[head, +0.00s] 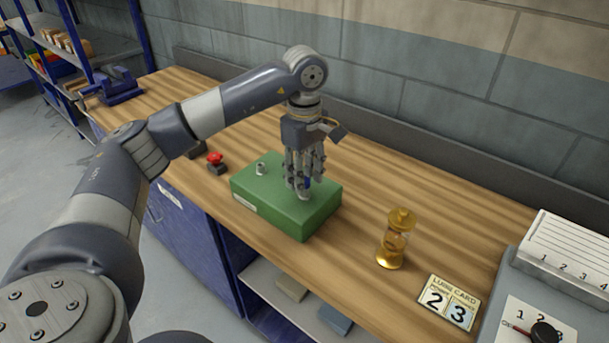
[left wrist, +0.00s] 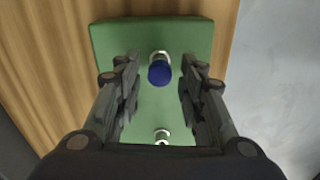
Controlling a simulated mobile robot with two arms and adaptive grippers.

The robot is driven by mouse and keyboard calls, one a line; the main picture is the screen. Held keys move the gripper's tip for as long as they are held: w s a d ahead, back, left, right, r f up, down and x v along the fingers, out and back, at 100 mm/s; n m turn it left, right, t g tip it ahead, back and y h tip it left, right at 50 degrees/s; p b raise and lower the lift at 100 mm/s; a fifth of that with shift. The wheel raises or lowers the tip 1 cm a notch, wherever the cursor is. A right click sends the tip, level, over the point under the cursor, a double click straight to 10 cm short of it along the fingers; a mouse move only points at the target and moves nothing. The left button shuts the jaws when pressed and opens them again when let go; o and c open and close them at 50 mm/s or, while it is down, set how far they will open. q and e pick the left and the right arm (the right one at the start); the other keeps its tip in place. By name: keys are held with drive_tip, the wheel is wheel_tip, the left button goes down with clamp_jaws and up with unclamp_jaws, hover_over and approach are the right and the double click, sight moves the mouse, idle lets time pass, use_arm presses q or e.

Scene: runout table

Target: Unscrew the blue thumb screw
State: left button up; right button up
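The blue thumb screw (left wrist: 159,73) has a round blue head on a silver collar on top of the green box (left wrist: 110,38). In the head view the green box (head: 262,207) sits on the wooden bench, and a bit of the blue screw (head: 307,183) shows among the fingers. My left gripper (head: 303,192) points down over the box. In the left wrist view its fingers (left wrist: 160,84) are open on both sides of the blue head, with a gap on each side. My right gripper is not in view.
A bare silver fitting (head: 261,169) stands on the box, left of the gripper. A red knob on a dark base (head: 216,162) is left of the box. A wall is behind the bench.

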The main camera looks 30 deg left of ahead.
use_arm(q)
drive_tip(key=m, duration=0.7)
drive_tip(key=shift+m+b, duration=0.4)
drive_tip(key=shift+c, duration=0.3)
clamp_jaws()
drive_tip(key=shift+n, duration=2.3)
drive_tip(key=shift+n+p, duration=0.4)
drive_tip(key=shift+n, duration=0.4)
drive_tip(key=n, duration=0.3)
